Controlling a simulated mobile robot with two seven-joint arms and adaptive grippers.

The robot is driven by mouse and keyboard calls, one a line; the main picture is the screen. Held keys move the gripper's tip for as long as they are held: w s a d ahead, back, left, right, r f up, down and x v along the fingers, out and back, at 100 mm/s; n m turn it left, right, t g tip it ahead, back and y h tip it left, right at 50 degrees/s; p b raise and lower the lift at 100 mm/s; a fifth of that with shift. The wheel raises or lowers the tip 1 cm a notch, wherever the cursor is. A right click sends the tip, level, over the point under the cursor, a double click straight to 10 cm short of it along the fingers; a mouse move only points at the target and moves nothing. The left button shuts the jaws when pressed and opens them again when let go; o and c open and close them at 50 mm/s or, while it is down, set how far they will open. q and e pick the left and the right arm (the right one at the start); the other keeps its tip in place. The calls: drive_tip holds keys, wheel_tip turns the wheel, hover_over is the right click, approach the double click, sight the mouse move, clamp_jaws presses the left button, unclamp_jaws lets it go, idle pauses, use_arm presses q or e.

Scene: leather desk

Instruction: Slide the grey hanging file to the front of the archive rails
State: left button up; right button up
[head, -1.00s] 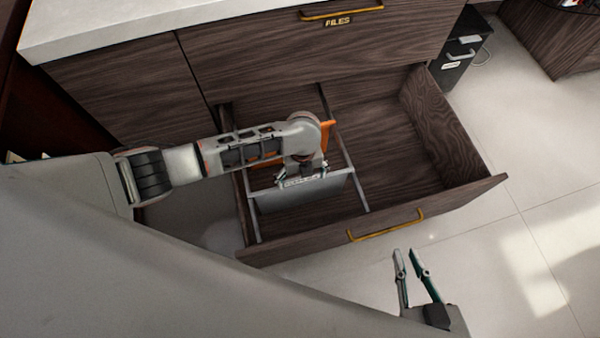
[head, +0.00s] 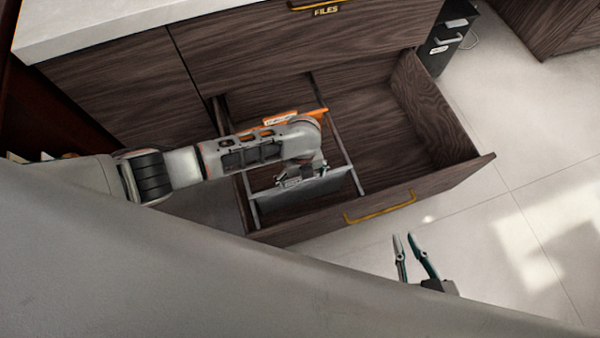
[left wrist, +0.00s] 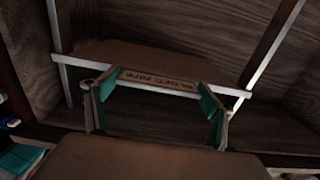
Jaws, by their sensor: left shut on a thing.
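The grey hanging file (head: 318,192) hangs across two rails, the left rail (head: 248,190) and the right rail (head: 342,150), in the open drawer. It is close to the drawer's front panel. My left gripper (head: 302,180) is shut on its top edge at the label tab. In the left wrist view the tab (left wrist: 160,83) lies between the fingers, its print partly readable as a date, 2026. The file's bar reaches both rails. My right gripper (head: 403,237) is open and empty, in front of the drawer.
An orange file (head: 285,118) hangs further back on the rails, partly hidden by my left arm. The drawer front (head: 440,190) has a brass handle (head: 380,207). The drawer's right compartment is empty. A dark cabinet unit (head: 445,45) stands at the right.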

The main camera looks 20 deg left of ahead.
use_arm(q)
drive_tip(key=shift+s+f, duration=0.3)
drive_tip(key=shift+s, duration=0.1)
drive_tip(key=o, duration=1.3)
drive_tip(key=shift+w+r, duration=0.1)
drive_tip(key=shift+w, duration=0.05)
drive_tip(key=shift+r, duration=0.1)
drive_tip(key=shift+w+d+r, duration=0.1)
drive_tip(key=shift+r, duration=0.15)
wheel_tip(320, 180, up, 11)
drive_tip(key=shift+r, duration=0.15)
